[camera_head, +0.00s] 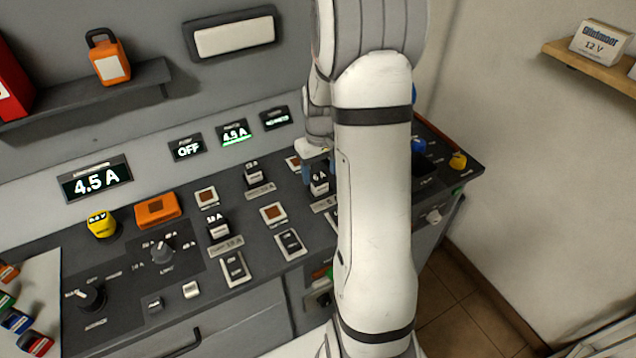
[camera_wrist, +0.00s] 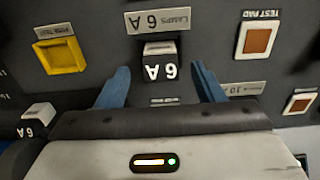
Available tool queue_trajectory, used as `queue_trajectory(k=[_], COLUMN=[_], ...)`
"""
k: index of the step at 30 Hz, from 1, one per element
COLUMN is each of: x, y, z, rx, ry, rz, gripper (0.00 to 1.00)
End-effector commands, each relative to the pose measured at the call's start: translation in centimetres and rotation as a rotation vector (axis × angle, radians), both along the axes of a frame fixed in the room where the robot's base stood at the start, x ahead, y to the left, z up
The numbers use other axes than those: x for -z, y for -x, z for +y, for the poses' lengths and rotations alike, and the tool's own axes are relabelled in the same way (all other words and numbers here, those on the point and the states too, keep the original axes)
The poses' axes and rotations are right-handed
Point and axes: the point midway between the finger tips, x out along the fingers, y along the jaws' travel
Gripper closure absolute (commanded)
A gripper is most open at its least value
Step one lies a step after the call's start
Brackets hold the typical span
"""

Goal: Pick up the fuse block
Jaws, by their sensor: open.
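My gripper (camera_wrist: 161,74) is open, with one blue finger on each side of this block. No clear contact shows, and the depth of the fingers is hard to tell. In the head view my gripper (camera_head: 318,170) is mostly hidden behind my arm. Similar blocks stand nearby, one in front to the left (camera_head: 218,228) and one behind to the left (camera_head: 252,174).
The dark console (camera_head: 185,278) carries rocker switches, knobs, a yellow button (camera_head: 101,224) and an orange block (camera_head: 157,210). A shelf (camera_head: 140,82) is above left.

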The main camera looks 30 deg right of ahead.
Motion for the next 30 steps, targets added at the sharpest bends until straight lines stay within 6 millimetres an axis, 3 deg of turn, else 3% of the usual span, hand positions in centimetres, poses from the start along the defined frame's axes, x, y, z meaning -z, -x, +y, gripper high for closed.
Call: queue_trajectory(k=[7, 16, 30], x=[3.3, 3.8, 3.7], y=[0.0, -0.1, -0.1], z=[0.1, 0.1, 0.2], rx=[0.000, -0.001, -0.002], ry=[-0.001, 0.000, 0.000], rz=[0.002, 0.000, 0.000], gripper=[0.38, 0.39, 0.77])
